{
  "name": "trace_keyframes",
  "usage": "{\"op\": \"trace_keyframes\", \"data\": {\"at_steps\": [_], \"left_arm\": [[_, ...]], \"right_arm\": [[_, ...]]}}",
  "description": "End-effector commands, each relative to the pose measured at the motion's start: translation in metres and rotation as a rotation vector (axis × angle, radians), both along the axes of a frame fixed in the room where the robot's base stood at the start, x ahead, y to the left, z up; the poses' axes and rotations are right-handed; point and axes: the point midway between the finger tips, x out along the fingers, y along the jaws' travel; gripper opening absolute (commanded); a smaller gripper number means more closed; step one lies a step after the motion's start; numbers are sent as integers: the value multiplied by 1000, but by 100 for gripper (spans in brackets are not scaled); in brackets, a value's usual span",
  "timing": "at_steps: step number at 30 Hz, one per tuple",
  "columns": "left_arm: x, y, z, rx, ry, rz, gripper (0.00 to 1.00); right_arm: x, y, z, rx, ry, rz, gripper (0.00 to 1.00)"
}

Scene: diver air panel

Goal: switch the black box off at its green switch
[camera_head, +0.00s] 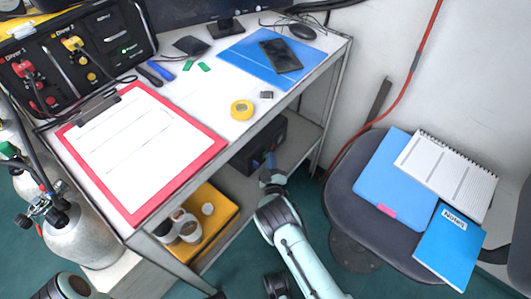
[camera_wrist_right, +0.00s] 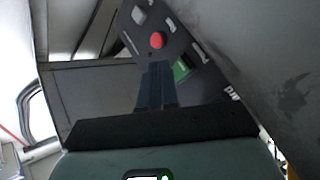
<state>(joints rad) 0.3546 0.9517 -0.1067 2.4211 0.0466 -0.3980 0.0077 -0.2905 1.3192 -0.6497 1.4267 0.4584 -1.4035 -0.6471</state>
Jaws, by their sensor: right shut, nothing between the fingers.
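The black box (camera_head: 246,156) stands on the shelf under the table, partly hidden by the tabletop and my right arm. In the right wrist view its dark front panel (camera_wrist_right: 186,49) shows tilted. The panel carries the green switch (camera_wrist_right: 182,69), a red round button (camera_wrist_right: 157,40) and a grey knob (camera_wrist_right: 139,16). My right gripper (camera_head: 269,161) is shut and empty in front of the box. In the right wrist view its fingertips (camera_wrist_right: 160,66) are just left of the green switch and below the red button; I cannot tell whether they touch the panel. My left gripper is not in view.
The tabletop (camera_head: 215,130) lies above the box. A yellow tray (camera_head: 222,232) with cups is on the shelf, left of my right arm. A chair (camera_head: 345,180) with folders and notebooks stands at the right. Gas cylinders (camera_head: 85,235) stand at the left.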

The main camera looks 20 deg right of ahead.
Motion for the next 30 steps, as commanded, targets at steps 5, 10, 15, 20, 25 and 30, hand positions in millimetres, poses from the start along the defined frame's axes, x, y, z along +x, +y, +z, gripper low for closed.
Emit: {"op": "trace_keyframes", "data": {"at_steps": [5,10,15,20,25,30], "left_arm": [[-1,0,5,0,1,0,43],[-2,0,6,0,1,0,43],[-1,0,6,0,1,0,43],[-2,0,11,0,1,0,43],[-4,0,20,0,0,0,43],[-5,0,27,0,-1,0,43]], "right_arm": [[-8,-5,-1,-1,2,-2,0],[-11,-6,-1,0,0,0,0],[-10,-6,-1,0,0,0,0],[-17,-10,-2,-1,2,0,0],[-32,-19,-3,-1,3,-1,0],[-46,-27,-5,-1,3,-1,0]]}}
